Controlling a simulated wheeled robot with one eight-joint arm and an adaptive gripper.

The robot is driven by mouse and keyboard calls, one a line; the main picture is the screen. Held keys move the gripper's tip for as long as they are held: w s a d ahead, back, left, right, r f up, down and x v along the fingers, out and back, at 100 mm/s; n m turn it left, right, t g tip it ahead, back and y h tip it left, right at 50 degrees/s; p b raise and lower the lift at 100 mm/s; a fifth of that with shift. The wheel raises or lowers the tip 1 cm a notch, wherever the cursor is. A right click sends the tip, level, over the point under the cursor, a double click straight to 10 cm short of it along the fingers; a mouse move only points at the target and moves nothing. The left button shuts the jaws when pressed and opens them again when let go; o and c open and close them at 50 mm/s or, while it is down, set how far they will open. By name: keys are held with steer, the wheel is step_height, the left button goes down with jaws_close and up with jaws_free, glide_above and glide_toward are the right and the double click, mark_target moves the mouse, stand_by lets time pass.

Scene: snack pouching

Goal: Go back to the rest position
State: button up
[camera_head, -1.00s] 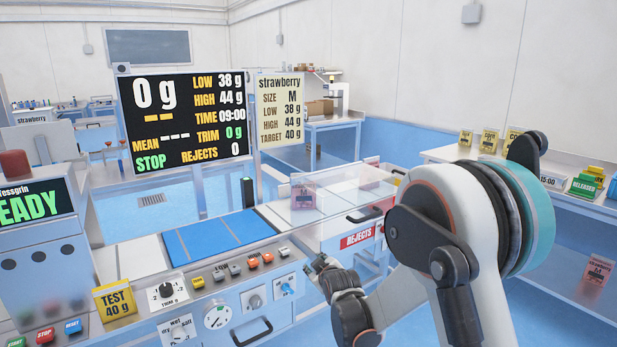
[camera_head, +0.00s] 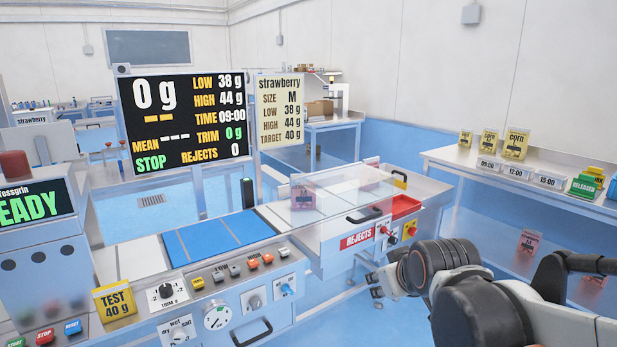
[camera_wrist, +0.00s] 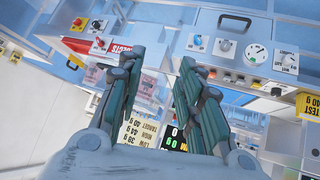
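My gripper (camera_wrist: 160,68) is open in the wrist view, with a clear gap between its two dark fingers and nothing held. In the head view my gripper (camera_head: 375,285) is at the lower right of centre, in the air in front of the rejects box (camera_head: 345,238). My arm reaches in from the right edge. The wrist view looks at the machine front upside down, with the knobs and gauge beyond the fingers.
A yellow TEST 40 g block (camera_head: 115,300) stands on the machine's left. The blue belt (camera_head: 215,236) is bare. A side bench (camera_head: 465,158) with signs and a green RELEASED block (camera_head: 584,186) runs along the right. Blue floor between is free.

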steer(key=s+d+f+m+g, duration=0.1)
steer(key=s+d, duration=0.1)
steer(key=s, duration=0.7)
steer(key=s+d+f+m+g, duration=0.1)
steer(key=s+d+m, duration=0.1)
steer(key=s, duration=0.7)
steer(key=shift+f+h, duration=0.4)
steer(key=shift+d, duration=0.1)
